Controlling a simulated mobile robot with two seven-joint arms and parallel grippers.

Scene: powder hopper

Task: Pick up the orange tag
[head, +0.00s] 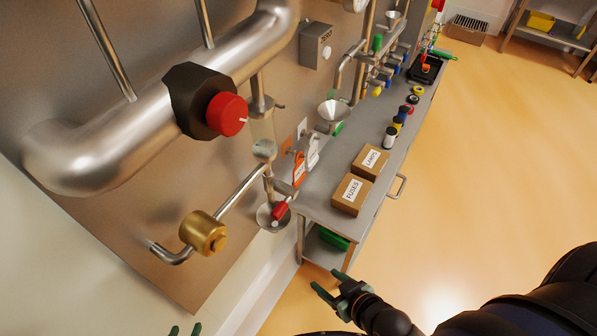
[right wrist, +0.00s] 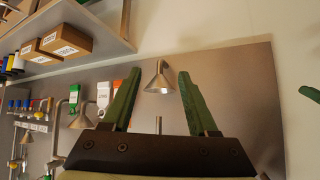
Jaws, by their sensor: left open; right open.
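The orange tag (head: 299,168) hangs by the steel panel, just past the left end of the grey bench, with a white tag (head: 313,150) beside it. In the right wrist view the orange tag (right wrist: 118,86) shows small, partly behind a finger, with the white tag (right wrist: 103,93) to its left. My right gripper (head: 330,284) is open and empty, below and in front of the bench end, well apart from the tag. My left gripper (head: 185,331) shows only its green fingertips at the bottom edge; they are apart, with nothing seen between them.
A pipe with a red knob (head: 227,114) and a brass valve (head: 203,232) stand out from the panel. A funnel (head: 333,110) is near the tags. Boxes marked FUSES (head: 351,194) and LAMPS (head: 370,161) sit on the bench (head: 326,210). The floor in front is clear.

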